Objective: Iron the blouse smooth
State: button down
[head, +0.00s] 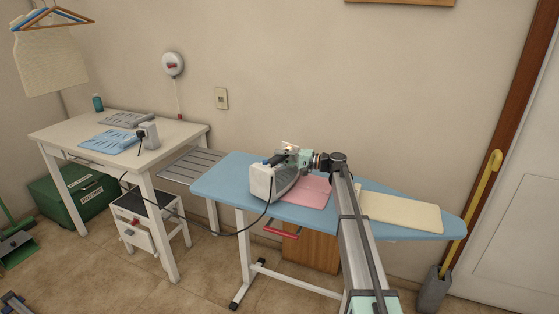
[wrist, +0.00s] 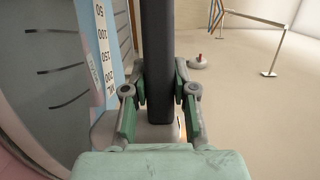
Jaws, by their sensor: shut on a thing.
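The blouse appears to be the pink cloth (head: 312,193), lying on the blue ironing board (head: 222,186), with its left part hidden behind the iron. The white and grey iron (head: 262,182) is over the board at the blouse's left side. I cannot tell whether its plate touches the cloth. My gripper (head: 287,158) is at the top of the iron. In the wrist view my gripper (wrist: 160,100) has its green fingers closed on both sides of the iron's dark handle (wrist: 158,50). The iron's millilitre scale (wrist: 103,50) shows left of the handle.
A cream cloth (head: 402,212) lies on the board's right part. A dark cord (head: 238,232) hangs from the iron towards the white table (head: 185,131) at left. That table bears folded clothes (head: 110,140). A slatted grey rack (head: 193,167) adjoins the board's left end.

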aim_at(287, 149)
jog(key=shift+w+d+r, duration=0.1)
jog(key=shift+w+d, duration=0.15)
jog(key=shift+w, duration=0.25)
jog(key=shift+w+d, duration=0.25)
jog(key=shift+w, duration=0.3)
jog(key=shift+w+d+b, duration=0.15)
jog(key=shift+w+d, duration=0.15)
jog(key=shift+w, duration=0.35)
jog(key=shift+w+d+b, duration=0.15)
jog(key=shift+w+d, duration=0.15)
jog(key=shift+w, duration=0.3)
jog(key=shift+w+d+b, duration=0.15)
jog(key=shift+w+d, duration=0.15)
jog(key=shift+w, duration=0.35)
jog(key=shift+s, duration=0.1)
jog(key=shift+s+a+b, duration=0.15)
jog(key=shift+s+a, duration=0.25)
jog(key=shift+s, duration=0.35)
jog(key=shift+s+a+b, duration=0.15)
jog(key=shift+s+a, duration=0.2)
jog(key=shift+s, duration=0.5)
jog(key=shift+s+a, duration=0.35)
jog(key=shift+s, duration=0.35)
jog(key=shift+s+a, duration=0.3)
jog(key=shift+s, duration=0.35)
jog(key=shift+r, duration=0.1)
